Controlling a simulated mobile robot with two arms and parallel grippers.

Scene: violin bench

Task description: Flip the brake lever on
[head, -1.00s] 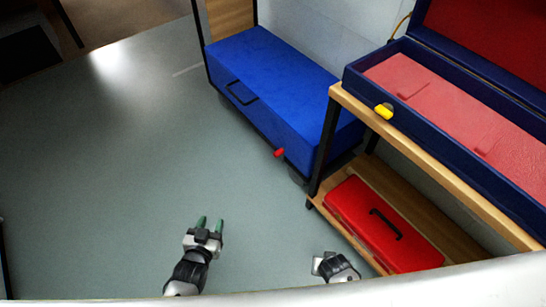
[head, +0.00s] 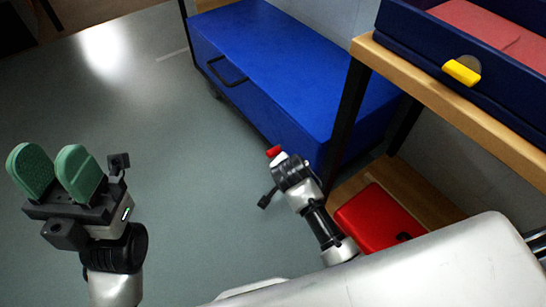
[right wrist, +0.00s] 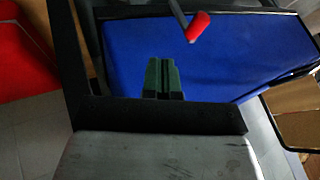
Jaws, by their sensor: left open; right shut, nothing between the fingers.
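The brake lever is a thin metal rod with a red tip (head: 273,151) at the low front of the blue chest (head: 290,60). In the right wrist view the red tip (right wrist: 198,27) hangs ahead of my right gripper (right wrist: 165,78), a little to its right and higher in the picture. The right gripper's green fingers are together and empty, with a visible gap to the lever. In the head view the right hand largely hides the lever below its tip. My left gripper (head: 57,172) is open and empty over the floor, far left of the chest.
A wooden shelf unit (head: 460,105) with a dark leg stands right of the chest. It carries an open blue case (head: 510,100) with a yellow latch (head: 462,71); a red toolbox (head: 375,215) lies below. The grey floor (head: 170,130) at left is clear.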

